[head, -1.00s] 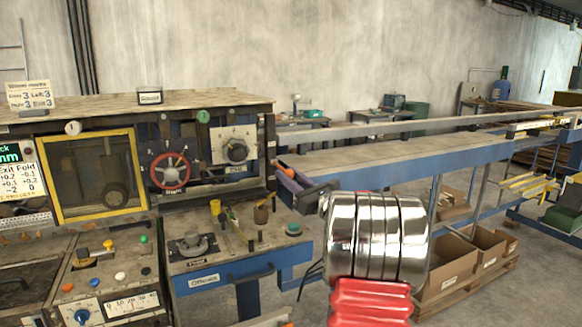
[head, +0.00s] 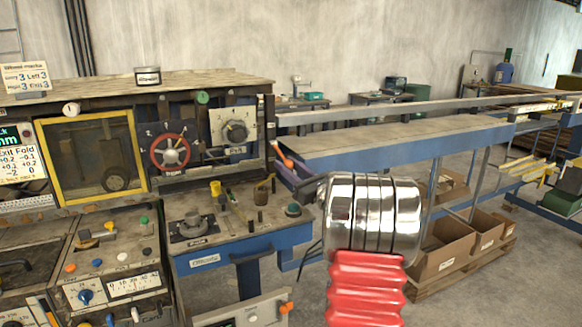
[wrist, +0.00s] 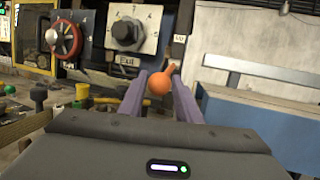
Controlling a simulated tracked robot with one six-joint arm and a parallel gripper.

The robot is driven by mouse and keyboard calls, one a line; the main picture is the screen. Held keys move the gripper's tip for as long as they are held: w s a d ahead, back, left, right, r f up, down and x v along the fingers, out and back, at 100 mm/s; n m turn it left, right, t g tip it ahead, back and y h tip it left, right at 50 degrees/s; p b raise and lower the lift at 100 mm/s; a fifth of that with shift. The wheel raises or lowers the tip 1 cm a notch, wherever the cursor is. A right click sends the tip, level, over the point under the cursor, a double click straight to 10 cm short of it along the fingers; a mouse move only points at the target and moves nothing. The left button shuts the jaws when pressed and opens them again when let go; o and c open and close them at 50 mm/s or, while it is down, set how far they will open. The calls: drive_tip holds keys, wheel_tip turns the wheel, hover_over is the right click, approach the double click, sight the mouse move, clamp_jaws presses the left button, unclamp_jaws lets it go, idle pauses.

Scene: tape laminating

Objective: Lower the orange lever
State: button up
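The orange lever (head: 284,157) has a short stem and a round knob and sits at the right end of the machine, beside the long table. In the wrist view its knob (wrist: 160,86) lies between the tips of my gripper's purple fingers (wrist: 160,90), with the stem rising to the upper right. The knob fills the gap and the fingers look shut on it. In the head view my gripper (head: 287,164) is at the lever, and my shiny wrist and red sleeve stand to its lower right. The lever's base is hard to see.
The Exit dial panel (head: 233,130) and a red handwheel (head: 170,152) are left of the lever. A blue-edged long table (head: 400,140) runs to the right. A bench with small knobs (head: 200,225) is below left. Cardboard boxes (head: 447,247) stand under the table.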

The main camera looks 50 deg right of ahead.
drive_tip(key=o, duration=0.3)
drive_tip(key=shift+s, duration=0.1)
drive_tip(key=v, duration=1.3)
drive_tip(key=shift+s, duration=0.3)
drive_tip(key=shift+a+f, duration=0.1)
